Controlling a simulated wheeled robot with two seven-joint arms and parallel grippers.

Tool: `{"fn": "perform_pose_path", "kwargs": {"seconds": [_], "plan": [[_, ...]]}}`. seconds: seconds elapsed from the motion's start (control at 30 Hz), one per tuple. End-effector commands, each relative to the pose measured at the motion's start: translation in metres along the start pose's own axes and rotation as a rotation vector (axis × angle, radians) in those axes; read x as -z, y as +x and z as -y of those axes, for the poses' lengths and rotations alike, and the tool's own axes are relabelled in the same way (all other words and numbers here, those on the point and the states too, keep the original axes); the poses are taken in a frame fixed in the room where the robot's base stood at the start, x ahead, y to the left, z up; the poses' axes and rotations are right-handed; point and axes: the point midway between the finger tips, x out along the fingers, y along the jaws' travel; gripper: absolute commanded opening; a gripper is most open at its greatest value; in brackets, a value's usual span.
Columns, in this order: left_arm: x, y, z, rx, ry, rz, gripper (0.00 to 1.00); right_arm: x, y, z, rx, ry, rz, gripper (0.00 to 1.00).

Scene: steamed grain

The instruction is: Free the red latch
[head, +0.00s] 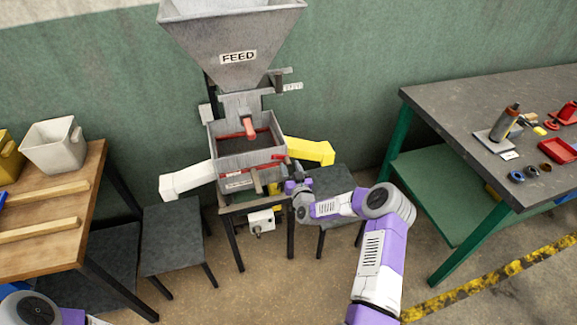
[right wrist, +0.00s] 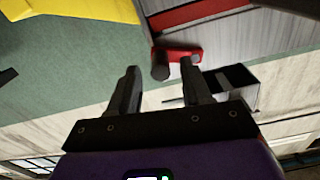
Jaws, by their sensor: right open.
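A small red latch (right wrist: 181,54) with a dark round end shows in the right wrist view, on the side of the grey box under a red band. A gap seems to remain between the fingertips and the latch. My left gripper is out of view; only part of my left arm shows.
A hopper marked FEED (head: 238,30) stands above the box, with a red handle (head: 249,128) below it. A white chute (head: 187,180) and a yellow chute (head: 311,151) stick out. Low dark stools (head: 172,235) flank the frame. Tables stand left and right.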

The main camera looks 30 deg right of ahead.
Motion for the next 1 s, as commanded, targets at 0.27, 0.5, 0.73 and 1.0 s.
{"fn": "perform_pose_path", "kwargs": {"seconds": [0.27,0.5,0.73,1.0], "plan": [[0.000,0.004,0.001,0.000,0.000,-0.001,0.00,-0.001,0.020,0.001,0.002,0.001,0.002,0.48],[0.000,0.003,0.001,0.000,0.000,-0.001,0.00,0.000,0.021,0.001,0.002,0.001,0.002,0.48],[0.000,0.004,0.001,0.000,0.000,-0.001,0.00,0.000,0.021,0.001,0.002,0.001,0.002,0.18],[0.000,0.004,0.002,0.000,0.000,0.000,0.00,0.000,0.021,0.001,0.003,-0.010,0.002,0.00]]}}
